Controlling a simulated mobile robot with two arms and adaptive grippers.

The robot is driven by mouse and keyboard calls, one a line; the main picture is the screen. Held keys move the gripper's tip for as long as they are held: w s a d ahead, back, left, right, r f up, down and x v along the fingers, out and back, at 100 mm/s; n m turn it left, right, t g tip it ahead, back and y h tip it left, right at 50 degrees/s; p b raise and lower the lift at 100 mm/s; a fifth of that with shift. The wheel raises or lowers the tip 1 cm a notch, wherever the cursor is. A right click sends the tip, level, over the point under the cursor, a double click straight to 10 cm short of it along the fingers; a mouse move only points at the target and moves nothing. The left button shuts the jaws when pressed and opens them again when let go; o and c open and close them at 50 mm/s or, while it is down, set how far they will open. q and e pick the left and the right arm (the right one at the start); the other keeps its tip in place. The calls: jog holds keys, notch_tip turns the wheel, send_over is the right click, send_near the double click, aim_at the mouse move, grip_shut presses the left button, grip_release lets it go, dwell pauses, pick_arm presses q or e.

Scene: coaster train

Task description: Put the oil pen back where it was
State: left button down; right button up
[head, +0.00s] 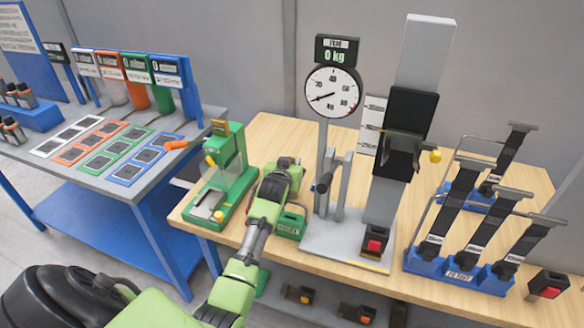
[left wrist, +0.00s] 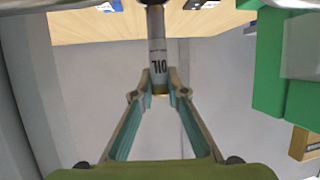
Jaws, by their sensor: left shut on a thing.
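The oil pen (left wrist: 158,55) is a slim grey-white cylinder marked OIL, with a gold-coloured end and a dark upper part, in the left wrist view. My left gripper (left wrist: 160,84) is shut on it near the gold end. The pen's other end runs to the top edge, where its tip is hard to make out. In the head view my left gripper (head: 285,165) is over the wooden table, beside the green press; its fingers and the pen are hidden there. A small green block with a label (head: 290,222) sits just below it; the label is too small to read. My right gripper is not in view.
The green press (head: 228,170) stands close on the left. A grey stand with a dial scale (head: 332,92) and a tall post with a black pad (head: 405,120) stand right. A blue rack of black straps (head: 458,262) is at far right. Bare wood (head: 275,130) shows behind the gripper.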

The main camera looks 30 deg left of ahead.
pick_arm(q)
notch_tip(320, 180, down, 2)
jog(key=shift+s+d+p, duration=0.1)
jog(key=shift+s+p, duration=0.05)
jog(key=shift+p, duration=0.2)
jog(key=shift+f, duration=0.2)
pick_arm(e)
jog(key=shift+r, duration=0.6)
pick_arm(q)
jog(key=c, duration=2)
grip_release()
jog(key=shift+f, duration=0.1)
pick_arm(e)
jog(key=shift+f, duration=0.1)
pick_arm(q)
jog(key=b+v, duration=0.2)
jog(key=v, duration=1)
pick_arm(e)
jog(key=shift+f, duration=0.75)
